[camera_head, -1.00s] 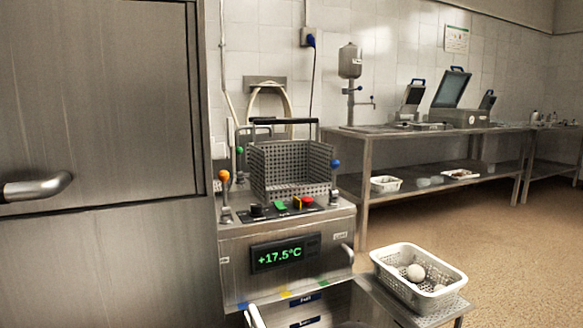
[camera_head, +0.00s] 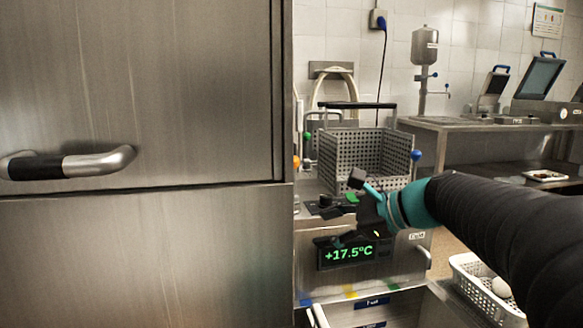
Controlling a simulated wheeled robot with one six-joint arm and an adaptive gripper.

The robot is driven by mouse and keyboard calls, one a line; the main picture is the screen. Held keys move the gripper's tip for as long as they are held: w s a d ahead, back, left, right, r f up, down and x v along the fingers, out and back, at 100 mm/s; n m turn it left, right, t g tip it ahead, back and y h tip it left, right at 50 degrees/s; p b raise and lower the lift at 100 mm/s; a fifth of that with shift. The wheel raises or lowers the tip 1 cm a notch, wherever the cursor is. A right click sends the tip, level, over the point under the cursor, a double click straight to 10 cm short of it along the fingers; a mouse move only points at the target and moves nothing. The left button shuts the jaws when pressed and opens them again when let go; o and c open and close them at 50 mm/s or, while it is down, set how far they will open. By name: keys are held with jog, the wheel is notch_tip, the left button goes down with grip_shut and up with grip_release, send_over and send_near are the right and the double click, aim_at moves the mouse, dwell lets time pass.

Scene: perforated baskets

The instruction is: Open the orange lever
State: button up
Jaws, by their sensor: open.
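The orange lever's knob (camera_head: 297,162) shows at the left edge of the machine, right beside the tall steel cabinet's edge. Its stalk is hard to make out, so I cannot tell its exact angle. My gripper (camera_head: 341,210) is open and empty, in front of the machine's top panel and display. It is to the right of and lower than the orange knob, apart from it in the picture. My arm comes in from the right and hides part of the machine's right side.
The steel cabinet (camera_head: 150,255) with a bar handle (camera_head: 95,163) fills the left. A perforated basket (camera_head: 365,150) sits on the machine, with a green knob (camera_head: 308,137) and a blue knob (camera_head: 415,155) beside it. A white basket (camera_head: 470,275) stands lower right.

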aim_at(298, 163)
jog(key=w+d+r+m+t+y, duration=0.2)
jog(key=w+d+r+m, duration=0.1)
jog(key=w+r, duration=0.15)
jog(key=w+d+r+m+t+y, duration=0.1)
jog(key=w+d+r+m+y, duration=0.1)
jog(key=w+d+r+m, duration=0.3)
jog(key=shift+n, duration=0.5)
jog(key=x, duration=0.5)
jog(key=f+x, duration=0.1)
jog(key=x, duration=1)
jog(key=shift+s+a+f, duration=0.15)
jog(key=shift+a+f, duration=0.05)
jog(key=shift+a, duration=0.4)
grip_shut()
